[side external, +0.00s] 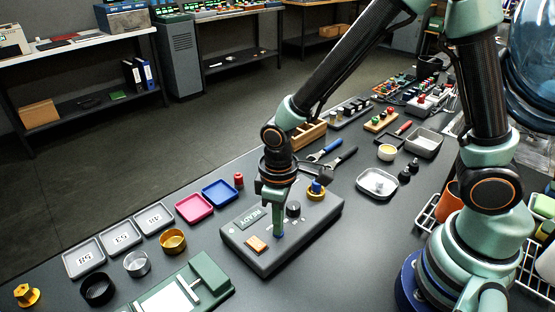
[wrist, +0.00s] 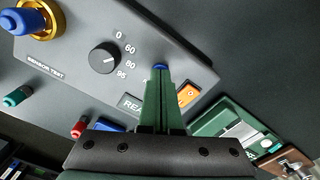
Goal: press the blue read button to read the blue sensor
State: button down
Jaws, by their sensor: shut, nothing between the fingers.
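The grey sensor test box (side external: 285,258) lies on the bench, and its small display (side external: 249,218) reads READY. The blue button (wrist: 160,66) is mostly hidden behind my fingertips; only its far edge shows in the wrist view. My gripper (side external: 278,232) is shut and empty, pointing down with its green fingertips at the button. I cannot tell whether they touch it or press it down. The blue sensor (side external: 316,187) stands upright in a gold ring socket (wrist: 42,35) on the box. A black dial (wrist: 104,58) and an orange button (wrist: 188,94) are on the same panel.
Pink (side external: 194,208) and blue (side external: 220,193) trays, a red-capped piece (side external: 239,180) and grey numbered trays (side external: 120,238) lie left of the box. A green fixture (side external: 205,275) stands close in front. Wrenches (side external: 325,150) and a metal dish (side external: 377,184) lie behind and right.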

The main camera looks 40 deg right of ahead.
jog(key=shift+f, duration=0.1)
dwell(0.3)
jog(key=shift+r, duration=2.2)
jog(key=shift+r, duration=3)
jog(key=s+d+r+m+t, duration=0.3)
jog(key=d+r+m+t, duration=0.2)
jog(key=d+r, duration=0.5)
jog(key=d+m, duration=0.1)
jog(key=d, duration=0.1)
jog(key=shift+d+t, duration=0.3)
jog(key=shift+d, duration=0.1)
jog(key=shift+r, duration=0.1)
